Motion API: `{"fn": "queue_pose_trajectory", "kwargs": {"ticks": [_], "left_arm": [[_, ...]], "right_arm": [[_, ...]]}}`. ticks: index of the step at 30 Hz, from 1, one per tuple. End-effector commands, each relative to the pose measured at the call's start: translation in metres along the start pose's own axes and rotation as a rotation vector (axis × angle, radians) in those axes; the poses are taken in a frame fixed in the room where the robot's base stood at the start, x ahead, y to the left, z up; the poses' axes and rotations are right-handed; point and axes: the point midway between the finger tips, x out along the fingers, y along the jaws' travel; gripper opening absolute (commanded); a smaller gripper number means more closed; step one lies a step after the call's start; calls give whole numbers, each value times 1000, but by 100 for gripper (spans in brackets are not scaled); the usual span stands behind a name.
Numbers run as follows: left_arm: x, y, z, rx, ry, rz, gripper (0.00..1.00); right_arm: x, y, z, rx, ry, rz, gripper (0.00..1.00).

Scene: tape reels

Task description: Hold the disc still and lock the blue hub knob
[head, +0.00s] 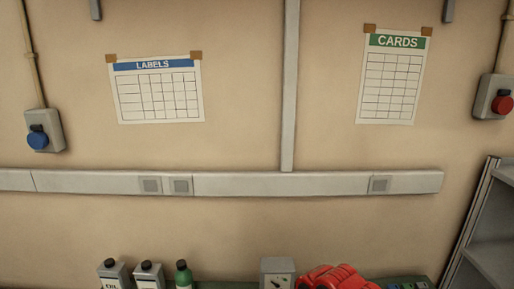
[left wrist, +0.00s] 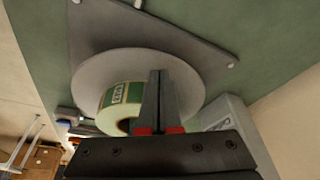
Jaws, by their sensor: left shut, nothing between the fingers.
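In the left wrist view a pale grey disc (left wrist: 95,80) lies against a darker grey plate (left wrist: 200,45). A roll of white and green printed labels (left wrist: 122,94) sits over the disc's middle. My left gripper (left wrist: 158,76) is shut and empty, its fingers in front of the disc beside the roll. I cannot tell whether the fingertips touch the disc. The roll's right side and the lower part of the disc are hidden behind my gripper. No blue hub knob shows on the disc in this view. The head view shows neither the disc nor either gripper.
In the head view, two bottles with black caps (head: 147,276), a green bottle (head: 183,274), a grey dial box (head: 277,273) and a red object (head: 335,277) stand along the bottom edge. Grey shelving (head: 490,235) is at right. Wall boxes carry a blue cap (head: 38,140) and a red cap (head: 503,105).

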Motion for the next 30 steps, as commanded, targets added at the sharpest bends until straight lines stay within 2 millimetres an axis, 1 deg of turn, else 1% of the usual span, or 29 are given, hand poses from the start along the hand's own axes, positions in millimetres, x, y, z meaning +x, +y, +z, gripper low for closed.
{"fn": "queue_pose_trajectory", "kwargs": {"ticks": [24, 30], "left_arm": [[15, 0, 4, 0, 1, 0, 0], [15, 0, 4, -1, 1, 0, 0]], "right_arm": [[0, 0, 0, 0, 0, 0, 70], [0, 0, 0, 0, 0, 0, 70]]}}
